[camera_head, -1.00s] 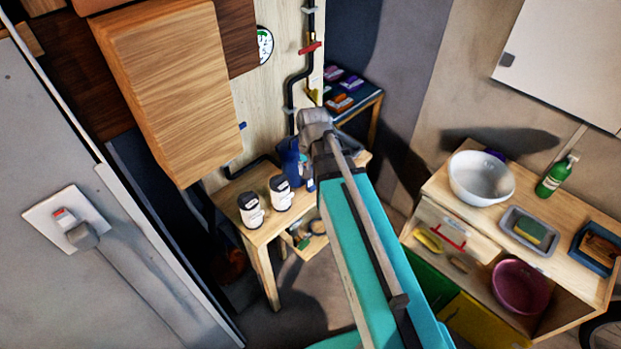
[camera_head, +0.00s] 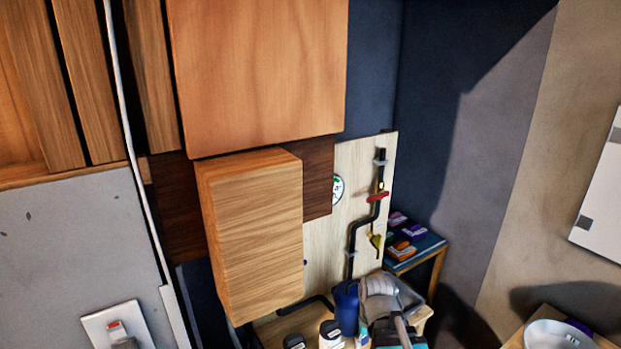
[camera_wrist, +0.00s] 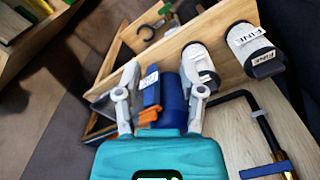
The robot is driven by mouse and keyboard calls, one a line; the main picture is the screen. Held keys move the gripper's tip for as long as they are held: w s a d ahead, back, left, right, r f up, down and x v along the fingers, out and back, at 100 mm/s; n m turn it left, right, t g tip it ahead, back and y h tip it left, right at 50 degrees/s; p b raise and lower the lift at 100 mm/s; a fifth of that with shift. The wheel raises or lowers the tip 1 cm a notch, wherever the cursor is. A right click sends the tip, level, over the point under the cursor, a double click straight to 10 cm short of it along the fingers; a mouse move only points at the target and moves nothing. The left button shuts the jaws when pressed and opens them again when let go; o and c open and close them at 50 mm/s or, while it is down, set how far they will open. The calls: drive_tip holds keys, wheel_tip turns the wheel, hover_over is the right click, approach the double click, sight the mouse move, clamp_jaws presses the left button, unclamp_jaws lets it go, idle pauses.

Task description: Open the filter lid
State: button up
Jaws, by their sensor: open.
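A dark blue cylindrical filter housing (camera_wrist: 173,98) with a white-labelled blue block (camera_wrist: 151,90) and an orange latch piece (camera_wrist: 148,116) at its side shows in the wrist view. Which part is the lid I cannot tell for certain. My gripper (camera_wrist: 160,95) is open, one grey finger on either side of the blue parts; contact is not clear. In the head view the blue housing (camera_head: 345,304) stands at the bottom, just left of my grey wrist, and the fingertips are hidden.
White jars labelled FINE (camera_wrist: 247,47) stand close beside the housing. A black pipe with a red handle (camera_head: 378,197) runs down the pale wall board (camera_head: 350,220). A wooden cabinet (camera_head: 250,235) overhangs to the left. A small table with colored items (camera_head: 418,245) stands behind right.

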drive_tip(key=shift+s+n, duration=0.3)
drive_tip(key=shift+s, duration=0.3)
clamp_jaws()
drive_tip(key=w+d+r+m+t+p, duration=0.1)
drive_tip(key=w+d+r+m+p, duration=0.1)
drive_tip(key=w+m, duration=0.7)
drive_tip(key=w+d+r+m+t+y+p, duration=0.1)
drive_tip(key=w+m, duration=0.9)
drive_tip(key=m, duration=1.1)
drive_tip(key=shift+d+r+p, duration=0.9)
drive_tip(key=shift+r, duration=0.25)
